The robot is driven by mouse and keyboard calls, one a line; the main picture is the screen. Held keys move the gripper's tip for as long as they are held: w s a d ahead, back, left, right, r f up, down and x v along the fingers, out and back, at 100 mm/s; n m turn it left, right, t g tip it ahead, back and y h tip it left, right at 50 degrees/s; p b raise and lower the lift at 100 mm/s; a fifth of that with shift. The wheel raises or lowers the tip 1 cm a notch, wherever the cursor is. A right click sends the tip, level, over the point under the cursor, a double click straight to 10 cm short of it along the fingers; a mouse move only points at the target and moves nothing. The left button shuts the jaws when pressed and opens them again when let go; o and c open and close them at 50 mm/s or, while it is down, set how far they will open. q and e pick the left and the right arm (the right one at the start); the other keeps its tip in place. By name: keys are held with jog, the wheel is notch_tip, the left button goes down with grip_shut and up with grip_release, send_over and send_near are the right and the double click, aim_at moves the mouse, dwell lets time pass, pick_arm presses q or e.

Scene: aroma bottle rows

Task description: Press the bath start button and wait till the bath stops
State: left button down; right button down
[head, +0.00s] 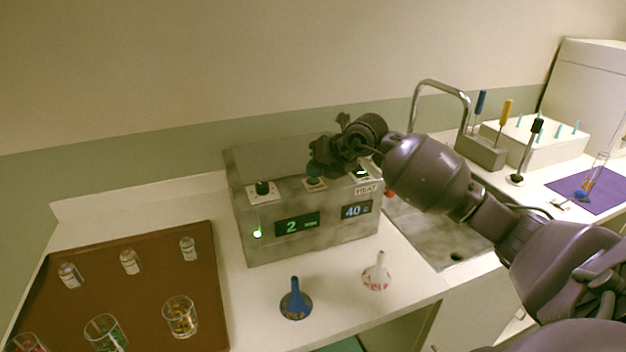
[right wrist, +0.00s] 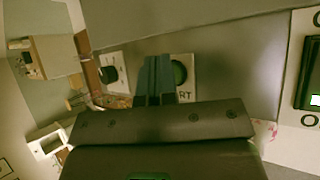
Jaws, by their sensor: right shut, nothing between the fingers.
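The bath (head: 300,225) is a grey metal box on the white counter. Its front displays read "2 min" (head: 297,225) and "40 C" (head: 356,210), and a small green light (head: 257,233) glows at its left. The start button (right wrist: 181,73), dark green on a white plate ending in "RT", shows in the right wrist view, partly hidden by my fingers. My right gripper (right wrist: 158,78) is shut and empty, its tips over the button plate; contact cannot be told. In the head view the right gripper (head: 319,166) is above the bath's middle control. My left gripper is not in view.
A dark knob (head: 262,188) is on the bath's left, a rocker switch (right wrist: 314,75) on its right. Blue (head: 296,301) and white (head: 377,274) funnel-shaped items stand in front. A brown tray (head: 130,260) holds vials and glasses. A sink (head: 430,235) and tool rack (head: 481,152) lie right.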

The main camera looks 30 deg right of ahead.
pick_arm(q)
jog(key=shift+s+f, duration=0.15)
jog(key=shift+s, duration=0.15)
pick_arm(e)
jog(key=shift+r+p, duration=0.45)
jog(key=shift+r, duration=0.2)
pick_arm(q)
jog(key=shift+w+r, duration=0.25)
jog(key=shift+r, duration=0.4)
pick_arm(e)
jog(key=shift+r, duration=0.1)
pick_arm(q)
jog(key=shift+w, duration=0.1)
